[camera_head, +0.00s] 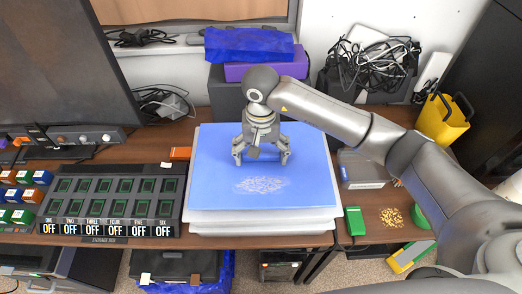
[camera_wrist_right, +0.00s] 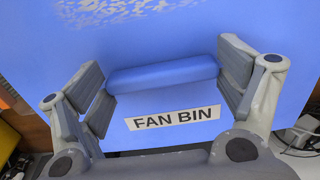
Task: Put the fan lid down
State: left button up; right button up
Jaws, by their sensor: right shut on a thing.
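The fan lid (camera_head: 310,180) is a wide, flat blue panel with a pale speckled print, in the middle of the head view. In the right wrist view the lid (camera_wrist_right: 240,18) shows a raised blue handle (camera_wrist_right: 163,75) and a "FAN BIN" label (camera_wrist_right: 173,117). My right gripper (camera_head: 262,158) is over the lid, its fingers at the two ends of the handle, shut on it. White layers of the bin (camera_head: 265,228) show below the lid's front edge. I cannot tell whether the lid touches the bin. My left gripper is not in view.
A black storage box (camera_head: 110,205) with switches stands left of the bin. A green box (camera_head: 355,221) and a grey device (camera_head: 362,168) lie to the right. Blue and purple boxes (camera_head: 262,70) and a cable-filled container (camera_head: 365,65) stand behind. Little free tabletop shows around the bin.

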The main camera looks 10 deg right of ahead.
jog(key=shift+f, duration=0.35)
jog(key=shift+f, duration=0.1)
jog(key=shift+f+b, duration=0.15)
jog(key=shift+b, duration=0.15)
jog(key=o, duration=1)
